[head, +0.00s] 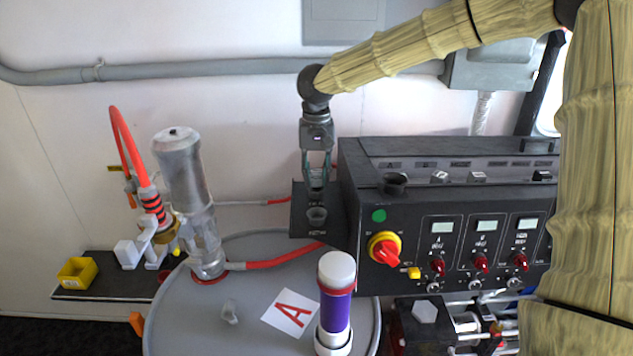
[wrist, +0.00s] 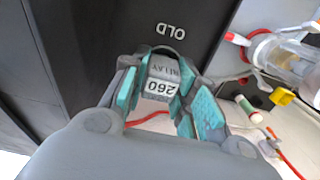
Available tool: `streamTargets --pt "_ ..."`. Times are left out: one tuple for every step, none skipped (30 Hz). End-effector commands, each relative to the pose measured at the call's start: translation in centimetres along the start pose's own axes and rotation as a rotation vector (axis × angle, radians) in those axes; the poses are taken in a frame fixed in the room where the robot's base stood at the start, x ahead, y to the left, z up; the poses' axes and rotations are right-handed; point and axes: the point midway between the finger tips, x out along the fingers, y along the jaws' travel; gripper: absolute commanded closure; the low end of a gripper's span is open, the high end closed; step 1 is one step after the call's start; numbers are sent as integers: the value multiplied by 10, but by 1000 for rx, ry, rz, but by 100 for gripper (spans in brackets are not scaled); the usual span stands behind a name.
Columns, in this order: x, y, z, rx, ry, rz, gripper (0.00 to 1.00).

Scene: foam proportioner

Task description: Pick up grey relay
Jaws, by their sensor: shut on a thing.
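The grey relay (wrist: 162,78) shows between my fingers in the wrist view, with "RELAY" and "260" on its top face. My gripper (wrist: 156,95) is shut on it, with teal pads on both sides. In the head view my gripper (head: 317,178) points down at the dark bracket (head: 299,222) on the left side of the control box. The relay is too small and covered to make out clearly there. In the wrist view the relay is close to the dark surface marked "OLD" (wrist: 172,31); I cannot tell if it still touches it.
The black control box (head: 450,205) with knobs and displays stands right of my gripper. A purple cylinder with a white cap (head: 335,300) stands on the grey drum (head: 255,257) below. A silver pump (head: 185,170) and a yellow bin (head: 77,272) are at the left.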

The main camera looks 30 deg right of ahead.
Motion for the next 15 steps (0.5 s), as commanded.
streamTargets --pt "0 0 0 0 0 1 96" --pt "0 0 1 0 -1 1 96" --pt "0 0 1 -1 -1 2 96" --pt "0 0 1 -1 -1 2 96" --pt "0 0 1 -1 -2 2 96" --pt "0 0 1 -1 -2 2 96" --pt "-1 0 2 -1 -2 2 96" --pt "-2 0 1 -1 -1 1 96" --pt "-4 0 1 -1 -1 0 96" --pt "-6 0 1 -1 0 -1 96" --pt "-9 0 1 -1 1 -1 96" --pt "-14 0 1 -1 1 -2 96" --pt "-18 0 1 -1 2 -2 96" --pt "-22 0 1 -1 2 -2 96" --pt "-29 0 1 -1 3 -3 96"
